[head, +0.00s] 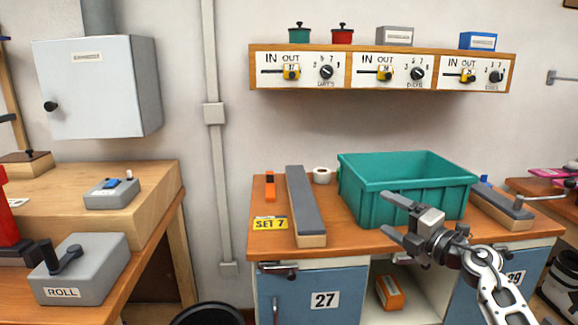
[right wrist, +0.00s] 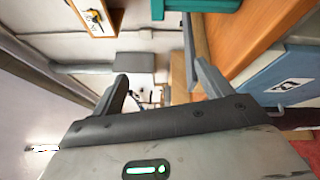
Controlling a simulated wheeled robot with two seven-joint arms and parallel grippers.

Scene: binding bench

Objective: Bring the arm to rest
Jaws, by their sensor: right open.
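My right gripper (head: 392,218) is open and empty in the head view. It is in front of the teal crate (head: 405,172) on the bench, and its fingers point left. Its arm comes in from the lower right. In the right wrist view the two fingers of the right gripper (right wrist: 163,85) stand wide apart with nothing between them. My left gripper is not in view.
The wooden bench (head: 340,230) carries a long grey-topped block (head: 302,200), a yellow SET 7 sign (head: 270,223) and a tape roll (head: 322,175). A shelf with dials (head: 380,70) hangs above. A grey ROLL box (head: 80,268) sits on the left table.

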